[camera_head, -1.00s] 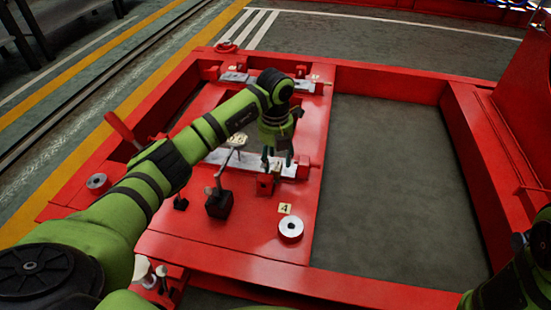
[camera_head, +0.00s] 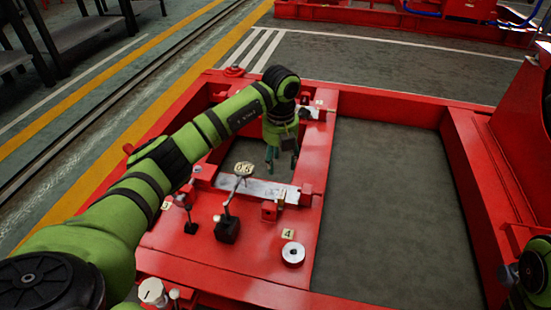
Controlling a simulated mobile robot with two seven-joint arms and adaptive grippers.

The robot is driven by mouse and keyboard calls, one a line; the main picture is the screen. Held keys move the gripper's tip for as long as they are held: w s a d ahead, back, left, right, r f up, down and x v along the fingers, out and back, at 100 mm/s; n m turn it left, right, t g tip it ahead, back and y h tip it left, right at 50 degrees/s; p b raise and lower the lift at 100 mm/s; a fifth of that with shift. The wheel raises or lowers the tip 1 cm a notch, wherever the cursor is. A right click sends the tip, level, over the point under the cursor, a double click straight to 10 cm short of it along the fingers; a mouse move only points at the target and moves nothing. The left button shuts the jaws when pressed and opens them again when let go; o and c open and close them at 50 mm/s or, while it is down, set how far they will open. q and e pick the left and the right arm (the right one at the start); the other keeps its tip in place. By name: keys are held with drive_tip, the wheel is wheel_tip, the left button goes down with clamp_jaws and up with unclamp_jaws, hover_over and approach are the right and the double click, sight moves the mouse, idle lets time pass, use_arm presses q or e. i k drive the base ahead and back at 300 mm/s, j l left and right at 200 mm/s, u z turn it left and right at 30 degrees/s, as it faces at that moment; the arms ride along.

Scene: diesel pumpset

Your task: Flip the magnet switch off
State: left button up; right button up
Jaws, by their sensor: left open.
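A black magnetic base (camera_head: 228,231) stands upright on the red steel frame, left of the number 4 tag. A thin post rises from it to a round pale dial gauge (camera_head: 243,169). The base's switch is too small to make out. My left gripper (camera_head: 283,161) points down, open and empty, beyond the base and to its right. It is apart from the base and appears over the opening past the silver plate. My right arm shows only at the lower right edge; its gripper is out of view.
A silver plate (camera_head: 252,188) lies between red blocks. A white-topped metal ring (camera_head: 293,254) sits by the yellow 4 tag (camera_head: 288,234). A second small black-based lever (camera_head: 191,227) stands left of the base. The large opening (camera_head: 390,200) on the right is clear.

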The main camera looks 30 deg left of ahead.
sight(216, 218)
drive_tip(key=u, duration=1.25)
